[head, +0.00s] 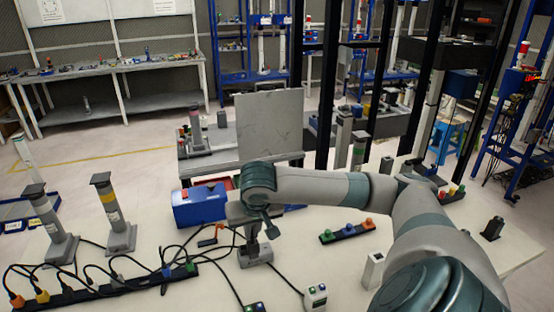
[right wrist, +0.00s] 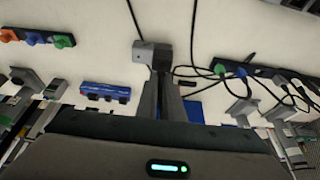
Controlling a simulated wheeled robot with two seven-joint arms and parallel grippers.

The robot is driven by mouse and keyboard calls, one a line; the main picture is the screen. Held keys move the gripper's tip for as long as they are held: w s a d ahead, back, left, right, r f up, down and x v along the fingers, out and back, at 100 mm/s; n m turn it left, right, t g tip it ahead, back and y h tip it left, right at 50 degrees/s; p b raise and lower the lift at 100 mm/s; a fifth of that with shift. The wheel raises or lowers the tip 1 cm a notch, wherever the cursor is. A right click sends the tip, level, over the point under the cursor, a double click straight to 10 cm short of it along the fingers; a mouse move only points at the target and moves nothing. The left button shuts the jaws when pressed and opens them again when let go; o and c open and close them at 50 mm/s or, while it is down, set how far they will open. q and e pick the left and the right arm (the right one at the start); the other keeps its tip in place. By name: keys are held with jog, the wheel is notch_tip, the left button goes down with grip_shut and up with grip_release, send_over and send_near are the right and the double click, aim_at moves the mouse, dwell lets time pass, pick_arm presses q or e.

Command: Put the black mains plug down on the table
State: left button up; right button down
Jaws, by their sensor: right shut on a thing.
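My right gripper (head: 254,240) points down over the middle of the white table (head: 330,264). In the right wrist view its two fingers (right wrist: 160,82) are close together, shut on a small dark piece, the black mains plug (right wrist: 161,64), mostly hidden by the fingers. A grey block (head: 256,254) is right at the fingertips; it also shows in the right wrist view (right wrist: 145,49). I cannot tell whether the plug touches the block or the table. Black cables run close to it. My left gripper is not in view.
A black power strip (head: 75,297) with coloured plugs lies at the front left. A blue box (head: 199,206) stands behind the gripper. A strip of coloured buttons (head: 347,232) lies to the right, and a small white box (head: 316,297) in front. Bare table shows between them.

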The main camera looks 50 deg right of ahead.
jog(key=shift+a, duration=0.1)
jog(key=shift+w+a+f, duration=0.2)
jog(key=shift+w+a, duration=0.05)
jog(key=shift+a, duration=0.15)
jog(key=w+a+f+p, duration=0.3)
jog(key=w+a+f, duration=0.2)
jog(key=a, duration=0.4)
jog(key=shift+p+x, duration=0.35)
jog(key=shift+x, duration=0.5)
jog(key=shift+a, duration=0.2)
jog(key=shift+f+p, duration=0.7)
jog(key=shift+f, duration=1.35)
jog(key=shift+f, duration=0.1)
jog(key=c, duration=1.9)
grip_release()
